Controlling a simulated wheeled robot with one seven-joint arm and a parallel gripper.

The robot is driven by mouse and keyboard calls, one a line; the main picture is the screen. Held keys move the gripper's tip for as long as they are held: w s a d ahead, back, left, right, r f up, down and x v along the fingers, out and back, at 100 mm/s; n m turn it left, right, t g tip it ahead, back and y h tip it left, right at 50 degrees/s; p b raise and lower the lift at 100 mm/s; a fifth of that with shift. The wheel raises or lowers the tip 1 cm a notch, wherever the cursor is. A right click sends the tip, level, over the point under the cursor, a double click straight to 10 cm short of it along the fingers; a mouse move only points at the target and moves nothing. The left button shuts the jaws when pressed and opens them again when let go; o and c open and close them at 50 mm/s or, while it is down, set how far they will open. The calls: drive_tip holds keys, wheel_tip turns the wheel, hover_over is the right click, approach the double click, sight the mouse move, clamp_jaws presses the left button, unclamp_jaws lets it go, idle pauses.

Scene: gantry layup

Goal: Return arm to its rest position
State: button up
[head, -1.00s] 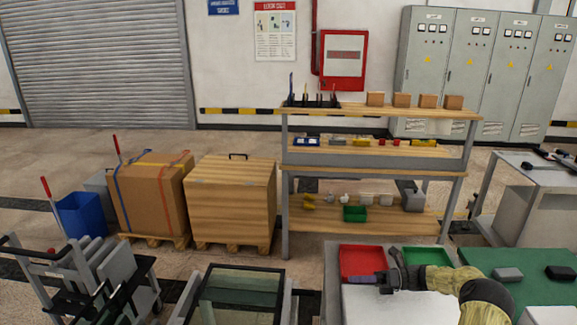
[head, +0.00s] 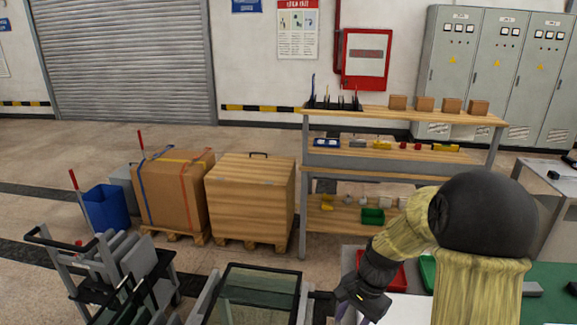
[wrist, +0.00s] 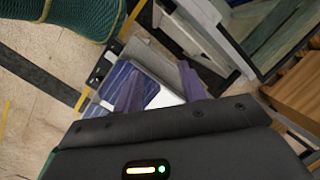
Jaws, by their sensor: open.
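My arm is bent, with its dark rounded elbow raised high at the right of the head view. My forearm slopes down to the left. My gripper (head: 348,313) hangs at the bottom of the head view, beside the left end of the worktable, and its purple fingertips are partly cut off by the frame edge. In the wrist view my gripper (wrist: 160,85) has its two purple fingers apart, with nothing held between them. Blue and white panels (wrist: 150,92) show beyond the fingers, below the gripper.
A red tray (head: 393,273) and a green tray (head: 427,272) on the worktable are partly hidden by my arm. Behind stands a wooden shelf rack (head: 480,117). A glass-topped frame (head: 258,290) stands left of my gripper, with a cart (head: 120,270) further left.

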drive_tip(key=s+r+n+t+h+p, duration=0.1)
drive_tip(key=s+r+n+t+h, duration=0.1)
drive_tip(key=s+r+n, duration=0.4)
drive_tip(key=s+n+t, duration=0.1)
drive_tip(key=s+n, duration=0.2)
drive_tip(key=s, duration=0.1)
drive_tip(key=shift+d+h, duration=0.35)
drive_tip(key=shift+h, duration=0.05)
drive_tip(key=shift+s, duration=0.1)
idle(0.7)
drive_tip(key=shift+c, duration=0.5)
